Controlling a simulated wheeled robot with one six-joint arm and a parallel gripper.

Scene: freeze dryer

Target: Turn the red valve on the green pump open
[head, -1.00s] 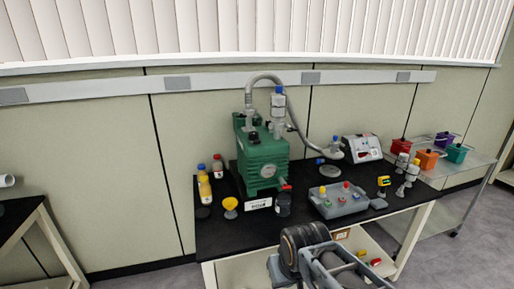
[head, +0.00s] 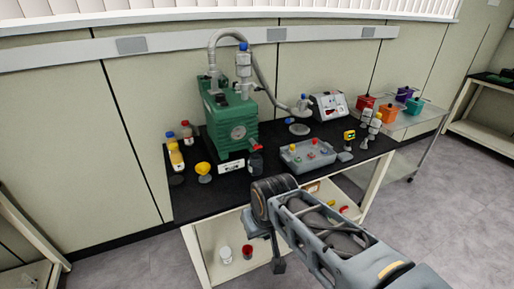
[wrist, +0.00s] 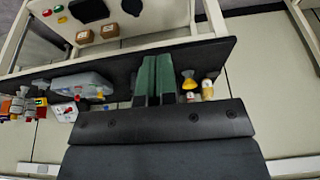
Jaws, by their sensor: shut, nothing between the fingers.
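The green pump (head: 230,125) stands upright on the black bench top, with a round plate on its front. A small red valve (head: 257,148) sticks out low on its right front side, just above a dark jar; its exact angle is too small to tell. My gripper (head: 278,266) hangs below bench height in front of the bench, well apart from the valve. In the wrist view my gripper (wrist: 156,62) shows two narrow green-dark fingers side by side, shut and empty. The valve does not show there, and the gripper body covers much of the pump's area.
A grey tray (head: 293,164) with coloured knobs lies right of the pump. A yellow funnel (head: 203,169), bottles (head: 175,155) and a dark jar (head: 256,163) stand near the pump. A lower shelf (head: 218,272) holds small items.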

